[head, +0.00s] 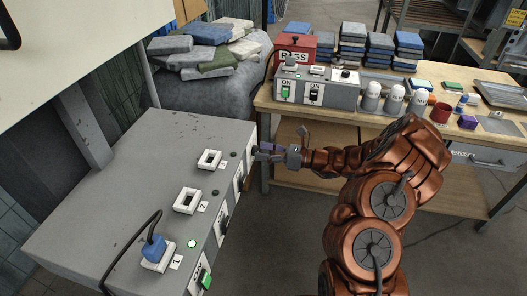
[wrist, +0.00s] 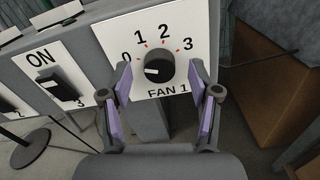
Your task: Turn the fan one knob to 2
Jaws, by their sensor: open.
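The fan one knob (wrist: 158,67) is a round black dial on a white plate (wrist: 186,30) marked 0, 1, 2, 3 and "FAN 1". Its white pointer mark is on the left side, towards the 0. In the wrist view my gripper (wrist: 160,75) is open, with one purple-padded finger on each side of the knob in the picture; I cannot tell whether either touches it. In the head view my gripper (head: 268,152) is at the far right end of the grey box (head: 120,185), and the knob's face is hidden there.
An ON switch (wrist: 58,88) numbered 3 is left of the fan plate. A blue plug (head: 154,247) with a black cable sits in socket 1 on the box top. A wooden workbench (head: 263,103) with a switch box, cans and cloths stands behind my arm.

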